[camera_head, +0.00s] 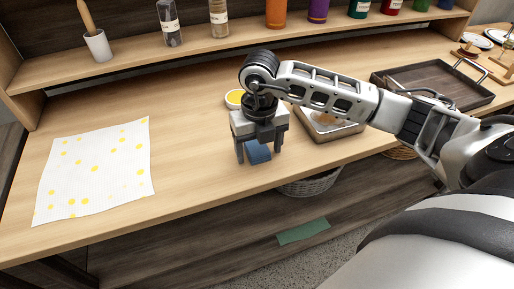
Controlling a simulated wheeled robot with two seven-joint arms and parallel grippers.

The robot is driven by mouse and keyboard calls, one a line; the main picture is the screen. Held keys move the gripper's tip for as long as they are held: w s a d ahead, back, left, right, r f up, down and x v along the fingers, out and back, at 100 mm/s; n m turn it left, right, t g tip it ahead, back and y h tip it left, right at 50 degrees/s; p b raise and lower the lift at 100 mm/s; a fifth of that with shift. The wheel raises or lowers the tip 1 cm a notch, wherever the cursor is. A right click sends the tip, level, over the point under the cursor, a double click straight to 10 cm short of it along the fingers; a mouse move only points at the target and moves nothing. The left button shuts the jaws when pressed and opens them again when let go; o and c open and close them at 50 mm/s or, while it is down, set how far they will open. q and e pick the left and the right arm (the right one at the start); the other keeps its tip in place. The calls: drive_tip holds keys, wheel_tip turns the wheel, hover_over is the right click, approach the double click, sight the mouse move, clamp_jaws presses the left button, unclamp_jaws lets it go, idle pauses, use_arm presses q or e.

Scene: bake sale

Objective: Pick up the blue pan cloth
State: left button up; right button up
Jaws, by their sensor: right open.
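The blue pan cloth (258,153) lies on the wooden counter near its front edge. Only part of it shows, since my right gripper covers its upper side. My right gripper (256,158) points down over the cloth with its fingers open, one to each side of it. I cannot tell whether the fingers touch the cloth. My left gripper is not in view.
A metal pan (338,132) stands close to the right of my gripper, and a yellow round item (234,98) sits behind it. A dark tray (471,97) is farther right. A spotted white cloth (97,172) lies left. A shelf (200,47) with bottles runs along the back.

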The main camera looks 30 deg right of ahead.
drive_tip(key=c, duration=1.1)
drive_tip(key=shift+o, duration=0.2)
drive_tip(key=shift+r, duration=0.1)
drive_tip(key=shift+r, duration=0.6)
drive_tip(key=s+r+b, duration=0.1)
drive_tip(key=s+r, duration=1)
drive_tip(key=s, duration=0.3)
drive_tip(key=shift+d+r, duration=0.15)
drive_tip(key=shift+r, duration=0.2)
